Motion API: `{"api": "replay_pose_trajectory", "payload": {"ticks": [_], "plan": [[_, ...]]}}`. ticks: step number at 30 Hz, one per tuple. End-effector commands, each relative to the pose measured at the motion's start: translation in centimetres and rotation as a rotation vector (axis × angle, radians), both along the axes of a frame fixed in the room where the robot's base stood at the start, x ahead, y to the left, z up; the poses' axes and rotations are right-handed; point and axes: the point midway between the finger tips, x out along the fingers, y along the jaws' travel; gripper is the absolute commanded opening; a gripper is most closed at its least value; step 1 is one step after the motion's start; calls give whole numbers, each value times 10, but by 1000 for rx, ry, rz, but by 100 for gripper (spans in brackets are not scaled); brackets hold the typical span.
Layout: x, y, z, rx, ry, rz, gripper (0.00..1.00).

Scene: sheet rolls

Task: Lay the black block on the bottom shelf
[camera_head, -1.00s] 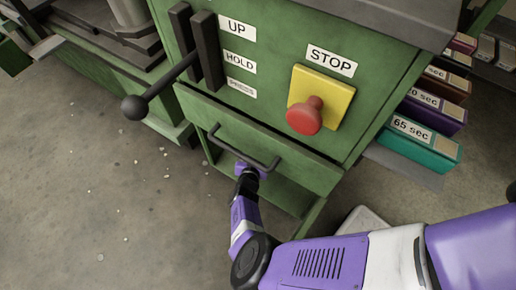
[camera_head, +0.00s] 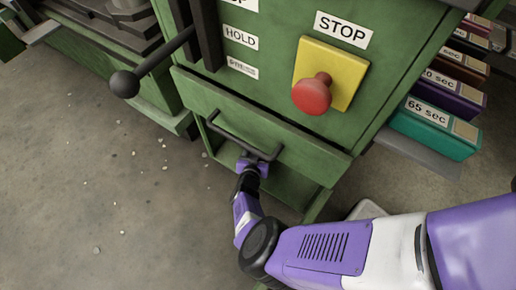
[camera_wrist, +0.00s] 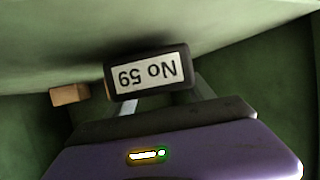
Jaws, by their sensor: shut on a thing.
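The black block (camera_wrist: 182,72) is between the fingers of my gripper in the wrist view (camera_wrist: 166,97). Its white label reads "No 59" upside down. A pale green surface (camera_wrist: 60,35) lies close beyond the block, with a dark shadow near it; I cannot tell whether they touch. In the head view my wrist (camera_head: 250,172) reaches into the open lower compartment of the green cabinet, below the drawer handle. The bottom shelf (camera_head: 290,188) shows partly there. The fingertips and block are hidden in that view.
A small tan block (camera_wrist: 69,95) is left of the black block in the wrist view. The drawer's dark handle (camera_head: 240,140) hangs just above my wrist.

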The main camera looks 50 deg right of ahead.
Motion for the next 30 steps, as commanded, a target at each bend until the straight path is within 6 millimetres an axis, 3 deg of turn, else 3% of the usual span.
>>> {"api": "replay_pose_trajectory", "payload": {"ticks": [21, 22, 26, 30], "plan": [[2, -1, -10, -2, -1, -1, 0], [2, -1, -11, -2, -1, 0, 64], [2, -1, -10, -2, -2, 0, 87], [2, -1, -11, -2, -1, 0, 87]]}}
